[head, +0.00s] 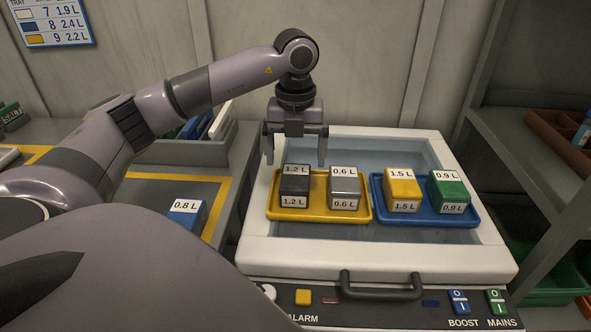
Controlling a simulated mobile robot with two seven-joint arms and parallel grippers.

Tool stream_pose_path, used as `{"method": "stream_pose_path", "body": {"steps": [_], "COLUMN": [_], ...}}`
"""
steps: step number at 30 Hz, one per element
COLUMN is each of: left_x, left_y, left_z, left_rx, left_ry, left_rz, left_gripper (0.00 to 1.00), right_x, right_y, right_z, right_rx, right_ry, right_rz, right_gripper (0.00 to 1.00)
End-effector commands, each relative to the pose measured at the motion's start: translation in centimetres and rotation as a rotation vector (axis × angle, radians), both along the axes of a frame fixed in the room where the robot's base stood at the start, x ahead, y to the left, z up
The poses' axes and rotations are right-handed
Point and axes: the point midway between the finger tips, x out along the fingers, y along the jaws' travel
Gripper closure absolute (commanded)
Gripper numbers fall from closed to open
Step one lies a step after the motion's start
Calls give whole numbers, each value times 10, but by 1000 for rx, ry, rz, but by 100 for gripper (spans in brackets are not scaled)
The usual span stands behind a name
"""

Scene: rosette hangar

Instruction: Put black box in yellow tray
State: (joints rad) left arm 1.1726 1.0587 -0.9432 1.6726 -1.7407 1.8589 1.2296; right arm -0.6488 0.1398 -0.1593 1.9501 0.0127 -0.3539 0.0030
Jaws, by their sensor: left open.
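The black box (295,187), labelled 1.2 L, sits in the left part of the yellow tray (318,214). A grey box (344,188), labelled 0.6 L, sits beside it in the same tray. My left gripper (296,158) points down just above and behind the black box. Its fingers are apart and I see nothing held between them. My right gripper is not in view.
A blue tray (432,219) with a yellow box (402,190) and a green box (447,191) stands to the right in the same white-rimmed basin. A blue box (187,215), labelled 0.8 L, stands on the left bench. Shelves (535,150) stand at the right.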

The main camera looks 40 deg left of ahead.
Motion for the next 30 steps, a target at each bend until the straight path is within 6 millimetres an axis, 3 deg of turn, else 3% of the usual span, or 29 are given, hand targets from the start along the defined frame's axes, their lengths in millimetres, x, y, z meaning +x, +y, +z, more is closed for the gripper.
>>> {"method": "stream_pose_path", "body": {"steps": [3,9,30], "left_x": [1,0,0], "left_y": [0,0,0], "left_z": [26,52,57], "left_rx": [0,-1,0], "left_ry": [-4,-1,1], "left_rz": [0,0,0], "left_gripper": [6,6,6], "right_x": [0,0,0], "right_y": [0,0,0], "right_z": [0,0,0], "right_rx": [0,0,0], "right_ry": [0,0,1], "right_rz": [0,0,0], "right_gripper": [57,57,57]}}
